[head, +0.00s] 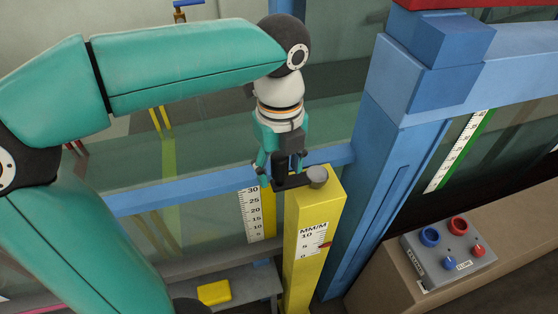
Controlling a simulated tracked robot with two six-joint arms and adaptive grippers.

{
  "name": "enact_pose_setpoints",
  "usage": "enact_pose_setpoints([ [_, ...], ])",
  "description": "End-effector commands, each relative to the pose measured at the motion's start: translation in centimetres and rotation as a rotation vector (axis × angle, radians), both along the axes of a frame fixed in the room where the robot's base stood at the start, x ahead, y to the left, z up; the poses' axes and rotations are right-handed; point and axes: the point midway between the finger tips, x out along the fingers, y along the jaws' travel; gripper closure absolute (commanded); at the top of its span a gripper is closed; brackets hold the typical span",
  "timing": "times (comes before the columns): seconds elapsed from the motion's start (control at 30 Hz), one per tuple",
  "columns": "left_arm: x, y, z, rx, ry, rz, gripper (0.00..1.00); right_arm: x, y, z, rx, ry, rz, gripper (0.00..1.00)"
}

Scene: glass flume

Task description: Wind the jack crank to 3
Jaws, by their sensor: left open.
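The jack is a yellow post (300,275) in the middle of the head view, with a white MM/M scale (313,240) marked 0, 5 and 10. A small red pointer (327,245) sits at the scale's right side; its exact reading is too small to tell. The crank (303,181) on top is a dark arm reaching left from a round grey hub (317,175). My left gripper (280,176) points down at the crank's outer end, with its fingers open around or beside it; I cannot tell which. The crank's grip is hidden there. My right gripper is not in view.
A blue upright (385,180) stands close right of the jack. Glass flume walls and a blue rail (150,198) run behind. A control box (448,250) with red and blue knobs sits on the ledge at right. A yellow block (214,292) lies low at left.

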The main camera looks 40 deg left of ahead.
Motion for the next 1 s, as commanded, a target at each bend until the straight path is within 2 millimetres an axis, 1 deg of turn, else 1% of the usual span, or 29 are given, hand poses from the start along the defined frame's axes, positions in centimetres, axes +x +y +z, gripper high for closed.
enact_pose_setpoints([
  [0.13, 0.1, 0.0, 0.6, -0.001, -0.003, 0.0, 0.42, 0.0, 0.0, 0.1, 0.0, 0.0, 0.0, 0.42],
  [0.27, 0.1, -0.1, 2.3, 0.0, -0.004, -0.001, 0.42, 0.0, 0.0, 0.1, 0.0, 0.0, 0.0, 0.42],
  [0.5, 0.2, 0.0, 7.1, -0.001, -0.005, 0.0, 0.42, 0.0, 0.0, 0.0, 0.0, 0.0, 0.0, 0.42],
  [0.6, 0.1, 0.0, 8.9, -0.002, -0.005, 0.0, 0.42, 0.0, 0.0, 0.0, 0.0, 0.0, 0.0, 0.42],
  [0.7, 0.1, 0.0, 10.3, 0.0, -0.003, 0.0, 0.42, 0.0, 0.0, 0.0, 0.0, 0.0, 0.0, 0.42],
  [0.83, 0.1, 0.0, 11.4, 0.0, -0.001, 0.0, 0.42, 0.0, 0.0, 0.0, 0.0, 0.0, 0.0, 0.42],
  [1.0, 0.0, 0.0, 11.9, 0.0, -0.001, 0.001, 0.42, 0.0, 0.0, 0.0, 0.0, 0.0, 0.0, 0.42],
])
